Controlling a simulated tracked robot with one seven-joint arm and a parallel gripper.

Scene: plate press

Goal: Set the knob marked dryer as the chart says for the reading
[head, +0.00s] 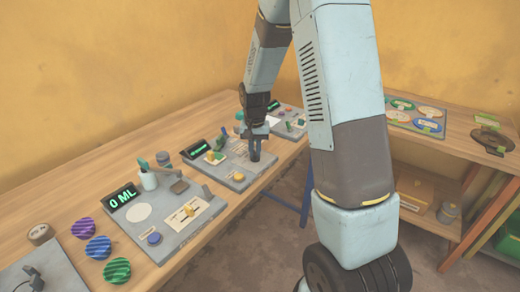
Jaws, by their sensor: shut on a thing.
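My gripper (255,157) points down over the right part of a grey panel (222,180) in the middle of the long bench. Its jaws are shut on a small part there, most likely a knob, which they hide. A black display (196,149) with green characters stands at the panel's back left; its reading is too small to make out. The panel also bears a pale card with green and orange parts (215,157). I cannot read any dryer mark or chart.
A nearer panel has a "0 ML" display (122,196), a blue button (154,239) and a white cup (148,180). Striped discs (98,248) lie left of it. Another panel (290,124) stands beyond. A right-hand bench holds a mat with ovals (416,114).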

